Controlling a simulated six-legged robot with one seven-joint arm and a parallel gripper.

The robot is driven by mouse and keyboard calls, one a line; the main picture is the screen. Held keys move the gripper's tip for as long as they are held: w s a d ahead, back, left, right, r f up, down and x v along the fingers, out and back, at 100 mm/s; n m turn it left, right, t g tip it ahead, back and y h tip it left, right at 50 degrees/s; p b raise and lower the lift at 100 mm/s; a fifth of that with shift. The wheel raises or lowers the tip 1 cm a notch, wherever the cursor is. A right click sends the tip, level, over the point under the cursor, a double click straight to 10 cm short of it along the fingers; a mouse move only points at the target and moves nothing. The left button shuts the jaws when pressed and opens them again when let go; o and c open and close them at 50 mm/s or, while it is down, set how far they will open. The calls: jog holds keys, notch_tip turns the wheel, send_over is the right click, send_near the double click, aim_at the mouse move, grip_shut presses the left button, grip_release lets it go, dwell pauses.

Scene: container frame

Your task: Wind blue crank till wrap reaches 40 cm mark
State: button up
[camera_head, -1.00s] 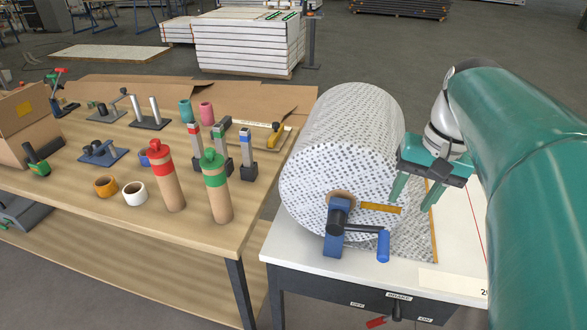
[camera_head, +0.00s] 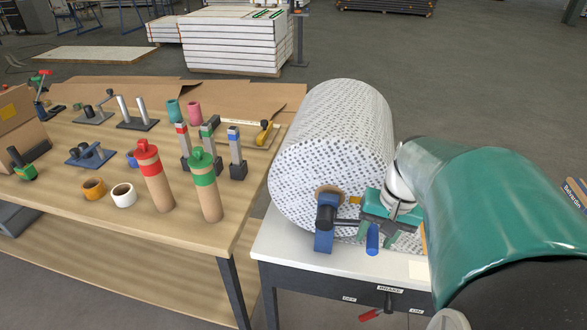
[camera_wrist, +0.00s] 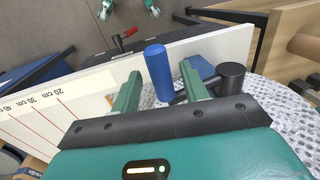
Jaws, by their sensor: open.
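The blue crank handle (camera_head: 372,239) hangs on a dark arm from the crank hub (camera_head: 327,214), at the near end of the patterned wrap roll (camera_head: 335,125). My gripper (camera_head: 378,236) is open around the handle. In the wrist view my gripper (camera_wrist: 160,76) has one finger on each side of the blue handle (camera_wrist: 157,68), with gaps visible. The white table (camera_wrist: 45,105) carries red lines labelled 20, 30 and 40 cm. The wrap (camera_wrist: 240,118) shows at the lower right there. Its free edge is hidden behind my gripper.
A red brake lever (camera_head: 370,314) sticks out at the table front, between the OFF and BRAKE labels. The wooden bench (camera_head: 110,212) at left holds red-capped (camera_head: 152,175) and green-capped (camera_head: 205,185) tubes, tape rolls and tools. A gap separates bench and table.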

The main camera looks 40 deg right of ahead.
jog(key=shift+c, duration=0.4)
grip_shut()
jog(key=shift+w+r, duration=0.1)
jog(key=shift+r, duration=0.1)
